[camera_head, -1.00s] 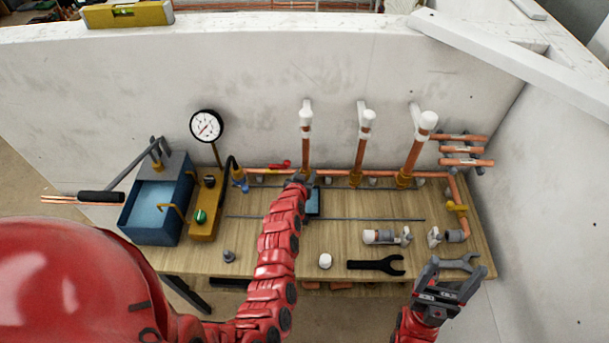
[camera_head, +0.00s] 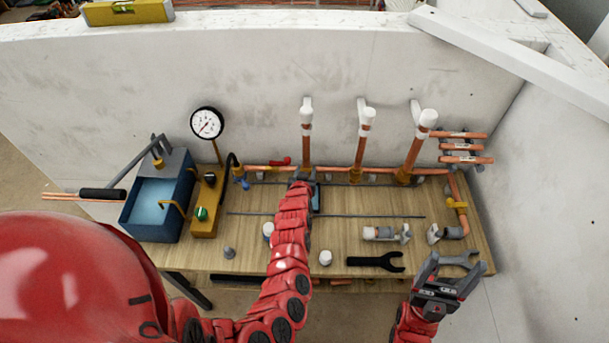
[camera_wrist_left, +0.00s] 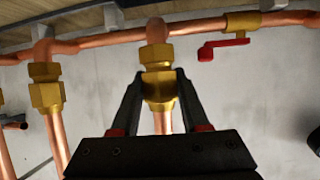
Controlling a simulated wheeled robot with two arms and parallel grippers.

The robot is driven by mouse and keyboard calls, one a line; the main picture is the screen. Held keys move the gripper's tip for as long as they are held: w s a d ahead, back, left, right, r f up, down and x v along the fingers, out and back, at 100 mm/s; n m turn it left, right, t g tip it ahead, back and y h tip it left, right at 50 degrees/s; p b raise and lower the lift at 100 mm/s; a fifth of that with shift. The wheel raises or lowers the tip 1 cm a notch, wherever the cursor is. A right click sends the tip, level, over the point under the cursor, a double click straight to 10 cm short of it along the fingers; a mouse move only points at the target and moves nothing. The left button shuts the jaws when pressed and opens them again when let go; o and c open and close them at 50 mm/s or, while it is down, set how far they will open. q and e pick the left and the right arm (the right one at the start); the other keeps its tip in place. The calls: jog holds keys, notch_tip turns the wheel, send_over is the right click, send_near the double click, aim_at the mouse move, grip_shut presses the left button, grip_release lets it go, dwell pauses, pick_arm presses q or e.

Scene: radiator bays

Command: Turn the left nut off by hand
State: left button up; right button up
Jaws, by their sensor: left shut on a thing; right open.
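The left nut (camera_wrist_left: 159,88) is a brass hex nut on the left copper riser (camera_head: 306,148), under a brass fitting on the horizontal pipe in the left wrist view. My left gripper (camera_head: 303,177) is at the foot of that riser and hides the nut in the head view. In the left wrist view its two dark fingers (camera_wrist_left: 160,80) are shut on the nut, one on each side.
A red-handled valve (camera_head: 281,162) sits left of the riser. Two more risers (camera_head: 364,145) (camera_head: 415,150) stand to the right. A black spanner (camera_head: 376,262), white caps (camera_head: 325,258) and grey fittings (camera_head: 385,234) lie on the bench. A blue pump tank (camera_head: 158,205) and gauge (camera_head: 206,123) stand left.

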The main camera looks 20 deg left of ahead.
pick_arm(q)
jog(key=shift+b, duration=0.5)
jog(key=shift+d+r+b, duration=0.15)
jog(key=shift+d+b, duration=0.05)
jog(key=shift+b, duration=0.15)
jog(key=shift+d+b, duration=0.15)
jog(key=shift+b, duration=0.85)
jog(key=o, duration=0.7)
jog(key=shift+w, duration=0.1)
jog(key=o, duration=0.5)
jog(key=shift+w+d+y, duration=0.1)
jog(key=shift+d+y, duration=0.15)
jog(key=shift+y, duration=0.05)
jog(key=shift+a, duration=0.1)
jog(key=shift+a, duration=0.1)
